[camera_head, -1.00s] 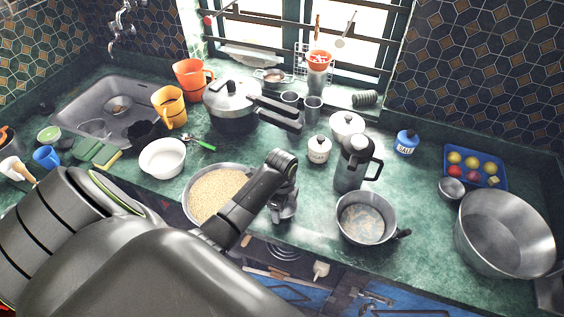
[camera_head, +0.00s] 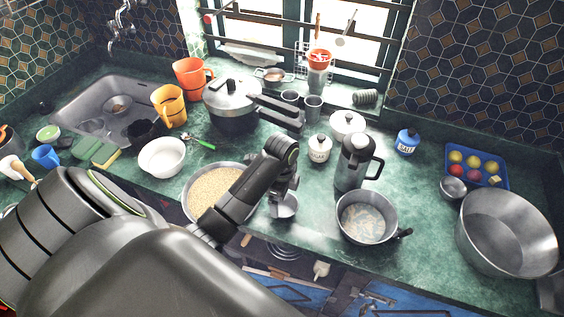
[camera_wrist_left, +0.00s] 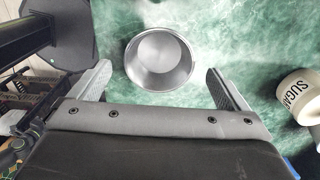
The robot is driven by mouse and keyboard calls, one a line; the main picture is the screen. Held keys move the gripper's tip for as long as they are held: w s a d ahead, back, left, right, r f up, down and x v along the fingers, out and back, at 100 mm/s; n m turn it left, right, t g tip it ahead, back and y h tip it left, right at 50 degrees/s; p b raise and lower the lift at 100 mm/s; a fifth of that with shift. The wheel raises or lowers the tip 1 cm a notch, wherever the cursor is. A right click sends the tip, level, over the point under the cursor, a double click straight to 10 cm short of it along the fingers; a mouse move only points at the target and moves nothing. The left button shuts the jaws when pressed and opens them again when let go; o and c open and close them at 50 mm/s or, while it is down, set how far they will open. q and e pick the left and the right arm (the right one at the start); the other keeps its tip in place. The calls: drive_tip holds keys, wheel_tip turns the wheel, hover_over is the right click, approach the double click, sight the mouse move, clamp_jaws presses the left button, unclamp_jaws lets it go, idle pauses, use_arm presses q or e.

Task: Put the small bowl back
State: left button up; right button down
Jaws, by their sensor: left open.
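A small metal bowl (camera_head: 285,207) stands on the green counter near its front edge, right of the pan of grain. It also shows in the left wrist view (camera_wrist_left: 160,60), just beyond and between the spread fingers. My left gripper (camera_head: 286,188) is above the bowl and partly overlaps it in the head view. In the left wrist view the gripper (camera_wrist_left: 160,80) is open and empty, with a finger on each side of the bowl and apart from it. Another small metal bowl (camera_head: 452,188) sits beside the blue tray. My right gripper is out of view.
A pan of grain (camera_head: 208,190) is close on the left, a pan of liquid (camera_head: 366,218) on the right. A dark jug (camera_head: 352,165) and sugar pot (camera_head: 319,149) stand behind. The blue tray (camera_head: 500,182) and large pan (camera_head: 508,235) are far right.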

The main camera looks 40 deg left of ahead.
use_arm(q)
wheel_tip(320, 180, up, 7)
drive_tip(key=p, duration=0.1)
idle(0.5)
